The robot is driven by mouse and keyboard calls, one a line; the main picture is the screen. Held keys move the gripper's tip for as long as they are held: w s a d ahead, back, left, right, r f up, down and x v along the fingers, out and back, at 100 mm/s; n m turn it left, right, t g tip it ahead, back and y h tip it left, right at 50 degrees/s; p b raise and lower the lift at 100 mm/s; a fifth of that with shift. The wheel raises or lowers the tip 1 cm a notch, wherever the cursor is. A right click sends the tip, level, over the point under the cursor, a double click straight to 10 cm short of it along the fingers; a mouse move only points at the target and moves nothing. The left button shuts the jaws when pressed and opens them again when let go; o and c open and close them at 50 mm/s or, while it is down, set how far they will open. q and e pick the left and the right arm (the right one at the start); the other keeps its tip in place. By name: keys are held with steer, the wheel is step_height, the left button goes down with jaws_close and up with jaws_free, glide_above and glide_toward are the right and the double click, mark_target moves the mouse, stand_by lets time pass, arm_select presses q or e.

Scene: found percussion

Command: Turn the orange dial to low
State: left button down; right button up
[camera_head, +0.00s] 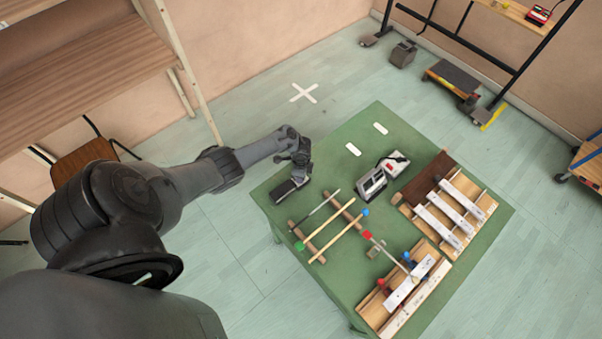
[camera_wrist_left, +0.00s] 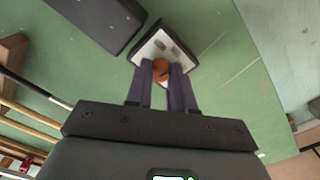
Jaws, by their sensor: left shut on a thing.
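The orange dial (camera_wrist_left: 161,70) sits on a small white-topped box (camera_wrist_left: 178,45) in the left wrist view. My left gripper (camera_wrist_left: 162,76) is shut on the dial, with one finger on each side of it. The fingers cover part of the dial, so I cannot read its setting. In the head view my left gripper (camera_head: 301,160) is at the left back edge of the green table (camera_head: 335,279), and it hides the dial and its box there. My right gripper is not in view.
A dark block (camera_head: 289,189) lies close to my left gripper. Mallets (camera_head: 337,237) rest on wooden bars nearby. A grey device (camera_head: 371,185), a white-and-red device (camera_head: 394,161) and wooden frames with metal bars (camera_head: 437,227) stand to the right. The back of the table is mostly clear.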

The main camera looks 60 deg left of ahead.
arm_select(q)
steer(key=n+p, duration=0.2)
steer(key=n, duration=0.3)
steer(key=shift+r+n, duration=0.1)
steer(key=shift+n, duration=0.2)
steer(key=n+p, duration=0.1)
steer(key=n, duration=0.2)
steer(key=shift+n, duration=1.1)
steer(key=c, duration=1)
jaws_free()
steer(key=shift+p, duration=0.3)
